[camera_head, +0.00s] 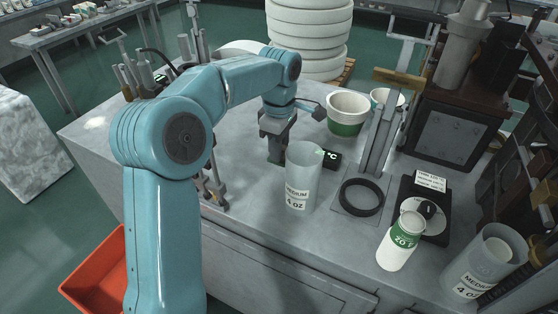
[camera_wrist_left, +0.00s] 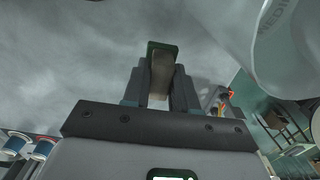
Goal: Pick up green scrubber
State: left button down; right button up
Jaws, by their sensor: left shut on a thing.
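My left gripper (camera_head: 275,152) points down over the metal worktop, behind the clear cup marked MEDIUM 4 OZ (camera_head: 303,178). In the left wrist view, its two fingers (camera_wrist_left: 161,88) are shut on the green scrubber (camera_wrist_left: 162,48), a small block with a dark green edge and a brownish-grey face. The head view does not show the scrubber clearly behind the cup and fingers. I cannot tell whether it touches the worktop. My right gripper is not in view.
A small black box with a °C display (camera_head: 331,159) sits just right of the gripper. A black ring (camera_head: 361,197), a white-and-green bottle (camera_head: 401,241) and a green-white tub (camera_head: 347,114) stand further right.

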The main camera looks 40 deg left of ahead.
pick_arm(q)
notch_tip(320, 180, up, 14)
jog(key=p, duration=0.2)
jog(key=shift+f+p, duration=0.2)
jog(key=shift+p, duration=0.1)
